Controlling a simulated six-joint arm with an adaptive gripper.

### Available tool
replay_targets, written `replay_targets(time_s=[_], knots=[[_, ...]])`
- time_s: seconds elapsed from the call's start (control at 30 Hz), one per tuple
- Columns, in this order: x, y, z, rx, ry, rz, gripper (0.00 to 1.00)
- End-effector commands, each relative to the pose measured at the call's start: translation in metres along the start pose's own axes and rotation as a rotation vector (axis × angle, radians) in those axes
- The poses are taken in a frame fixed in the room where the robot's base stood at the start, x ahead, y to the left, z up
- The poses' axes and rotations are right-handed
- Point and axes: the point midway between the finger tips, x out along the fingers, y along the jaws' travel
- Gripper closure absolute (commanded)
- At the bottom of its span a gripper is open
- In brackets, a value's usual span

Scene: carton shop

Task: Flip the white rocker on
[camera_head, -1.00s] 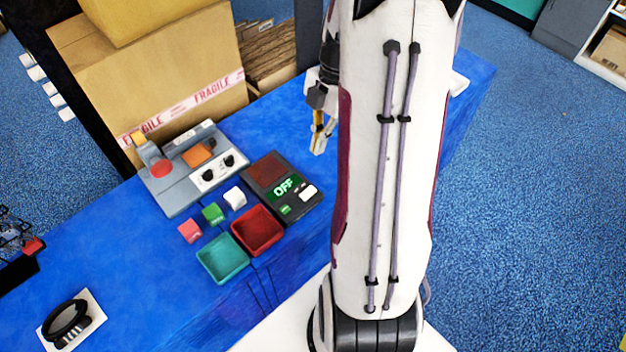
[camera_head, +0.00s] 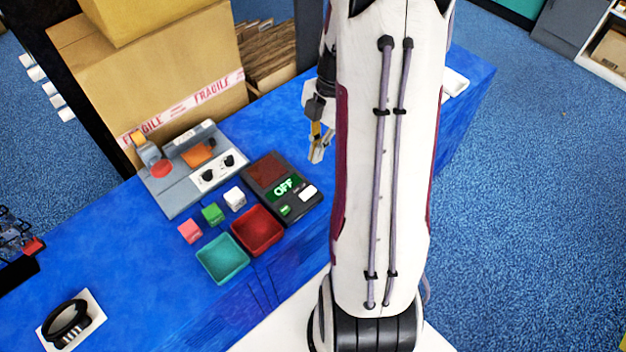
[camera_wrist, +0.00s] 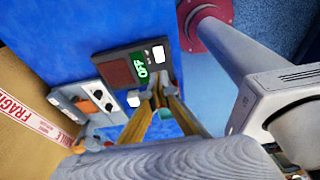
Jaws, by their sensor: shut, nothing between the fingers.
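The white rocker (camera_head: 308,192) is on the right front part of a dark panel (camera_head: 262,178) whose green display reads OFF. It also shows as a white patch in the wrist view (camera_wrist: 158,53). A smaller green control (camera_head: 285,210) is beside it. I cannot tell which way the rocker is tilted. My gripper (camera_head: 318,154) is shut and empty, above the blue table behind and right of the panel, apart from the rocker. Its fingertips (camera_wrist: 161,92) meet near the panel's edge in the wrist view.
A grey machine (camera_head: 172,198) with black knobs stands left of the panel. White (camera_head: 235,198), green (camera_head: 213,214) and pink (camera_head: 190,231) cubes and red (camera_head: 278,233) and teal (camera_head: 222,258) trays lie in front. A large carton (camera_head: 160,75) stands behind.

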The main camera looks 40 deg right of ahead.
Motion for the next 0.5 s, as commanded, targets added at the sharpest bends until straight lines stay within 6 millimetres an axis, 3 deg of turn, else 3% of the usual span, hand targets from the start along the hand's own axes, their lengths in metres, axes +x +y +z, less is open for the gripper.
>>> replay_targets(time_s=[0.5], knots=[[0.068,-0.001,-0.001,-0.001,0.002,-0.003,1.0]])
